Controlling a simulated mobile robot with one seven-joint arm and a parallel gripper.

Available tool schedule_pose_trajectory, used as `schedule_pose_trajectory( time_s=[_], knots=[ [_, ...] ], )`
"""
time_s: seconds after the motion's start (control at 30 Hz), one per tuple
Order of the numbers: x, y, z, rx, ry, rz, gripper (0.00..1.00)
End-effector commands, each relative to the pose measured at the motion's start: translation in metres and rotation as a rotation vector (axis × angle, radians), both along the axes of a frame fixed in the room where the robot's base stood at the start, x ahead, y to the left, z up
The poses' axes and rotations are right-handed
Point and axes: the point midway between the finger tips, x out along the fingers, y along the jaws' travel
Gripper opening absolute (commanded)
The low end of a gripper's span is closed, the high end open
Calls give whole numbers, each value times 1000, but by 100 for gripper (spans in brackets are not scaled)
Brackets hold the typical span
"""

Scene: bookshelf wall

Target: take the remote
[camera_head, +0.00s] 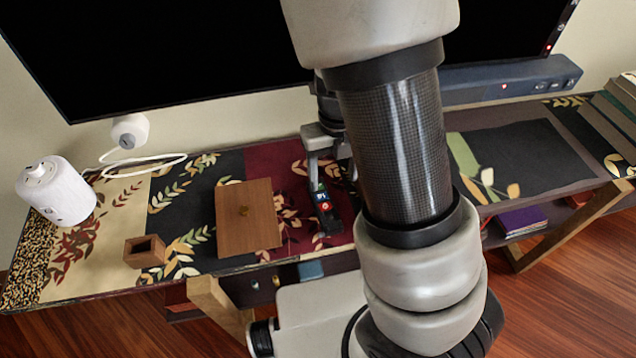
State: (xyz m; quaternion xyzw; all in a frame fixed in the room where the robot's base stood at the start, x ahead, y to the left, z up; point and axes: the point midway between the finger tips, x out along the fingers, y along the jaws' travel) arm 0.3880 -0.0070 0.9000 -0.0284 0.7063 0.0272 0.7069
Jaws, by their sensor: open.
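A narrow dark object with a green patch and a red-and-white round mark, which looks like the remote (324,206), lies on the dark red part of the patterned cabinet top (290,175). My gripper (332,176) is open, pointing down just over the far end of the remote. Its left finger shows near that end; the right finger is partly hidden behind my arm. I cannot tell whether the fingers touch the remote.
A wooden board with a knob (245,228) lies left of the remote, with a small open wooden box (145,251) beyond it. A white cylinder (56,190) stands far left. A black screen (150,50) and blue-grey bar (510,78) are behind. Books (615,105) lie far right.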

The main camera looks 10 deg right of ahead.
Motion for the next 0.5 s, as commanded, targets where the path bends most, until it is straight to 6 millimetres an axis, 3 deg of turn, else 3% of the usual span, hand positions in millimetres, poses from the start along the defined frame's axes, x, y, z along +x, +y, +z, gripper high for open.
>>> schedule_pose_trajectory(
  time_s=[0.03, 0.3, 0.5],
  knots=[
    [-1, -1, -16, -1, 3, -1, 62],
    [-1, 0, -76, 1, 4, 1, 62],
    [0, 0, -104, 1, 1, 3, 62]
  ],
)
